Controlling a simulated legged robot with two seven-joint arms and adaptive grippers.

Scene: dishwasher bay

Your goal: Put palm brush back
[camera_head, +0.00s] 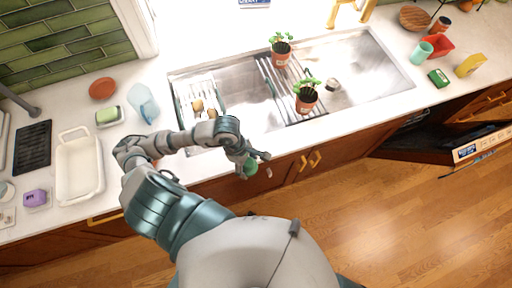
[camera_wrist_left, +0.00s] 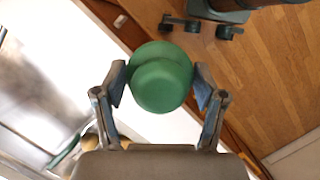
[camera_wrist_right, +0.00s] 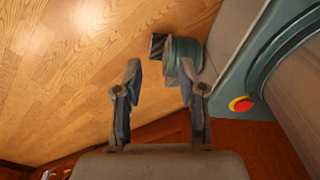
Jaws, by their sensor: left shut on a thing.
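The green palm brush (camera_head: 250,167) is in my left gripper (camera_head: 254,161), over the front edge of the counter by the sink. In the left wrist view its round green body (camera_wrist_left: 160,78) sits between the two fingers (camera_wrist_left: 160,85), which touch its sides. Its bristles are not visible. My right gripper (camera_wrist_right: 160,85) shows in the right wrist view with its fingers apart and nothing between them, above the wooden floor. It cannot be made out in the head view.
The sink (camera_head: 345,65) holds racks and two potted plants (camera_head: 306,97). Left of it are a blue pitcher (camera_head: 143,104), a sponge dish (camera_head: 109,116), a white tray (camera_head: 80,195) and a purple item (camera_head: 36,198). An open dishwasher door (camera_head: 420,147) juts out at right.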

